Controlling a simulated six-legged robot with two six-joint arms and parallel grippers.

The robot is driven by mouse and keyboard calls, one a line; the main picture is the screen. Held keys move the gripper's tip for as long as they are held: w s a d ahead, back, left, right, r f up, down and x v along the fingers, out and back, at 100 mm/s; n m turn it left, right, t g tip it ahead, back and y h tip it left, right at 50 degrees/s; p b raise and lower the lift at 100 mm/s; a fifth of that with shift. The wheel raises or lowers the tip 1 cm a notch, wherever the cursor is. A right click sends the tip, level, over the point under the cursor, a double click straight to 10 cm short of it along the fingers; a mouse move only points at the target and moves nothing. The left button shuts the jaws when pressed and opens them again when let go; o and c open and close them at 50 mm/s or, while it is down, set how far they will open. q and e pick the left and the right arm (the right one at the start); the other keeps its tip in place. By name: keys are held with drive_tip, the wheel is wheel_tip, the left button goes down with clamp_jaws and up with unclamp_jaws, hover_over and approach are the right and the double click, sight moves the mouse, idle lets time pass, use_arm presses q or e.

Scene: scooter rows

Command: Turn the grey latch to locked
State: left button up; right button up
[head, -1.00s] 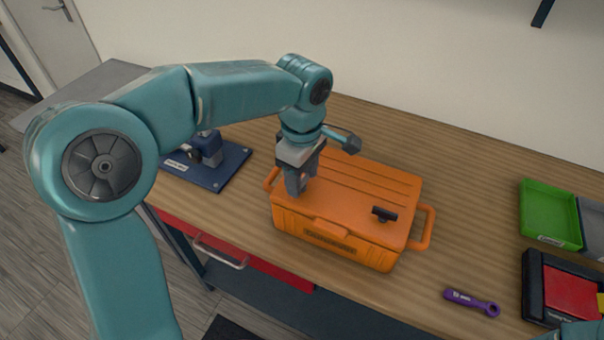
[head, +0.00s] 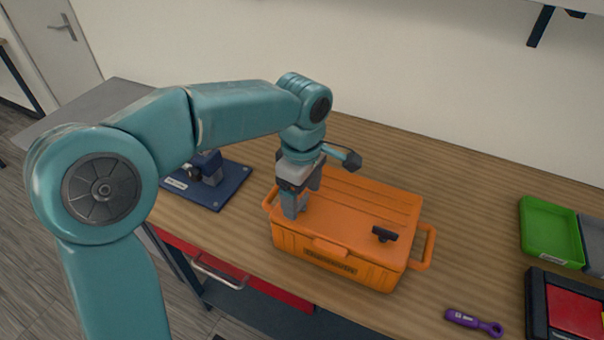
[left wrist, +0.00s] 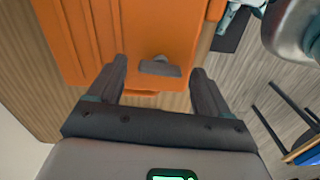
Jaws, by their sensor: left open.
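The orange case (head: 350,205) stands closed on the wooden bench. A grey latch (left wrist: 160,66) sits on the case in the left wrist view, between my fingertips and slightly turned. My left gripper (head: 304,196) points down over the left end of the case, open. In the left wrist view, my left gripper (left wrist: 158,72) has one finger on each side of the latch, with gaps; I cannot tell their exact height over it. In the head view the gripper hides this latch. A black T-shaped handle (head: 384,233) stands on the case's right end. My right gripper is out of view.
A blue plate (head: 222,186) with a fixture lies left of the case. A purple tool (head: 474,322), a green tray (head: 548,232) and a black-and-red box (head: 570,305) lie to the right. Bare bench (head: 470,220) lies between case and tray.

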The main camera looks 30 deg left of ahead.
sight(301, 200)
use_arm(q)
wheel_tip(301, 200, up, 16)
drive_tip(key=p, duration=0.2)
drive_tip(key=shift+s, duration=0.1)
idle(0.5)
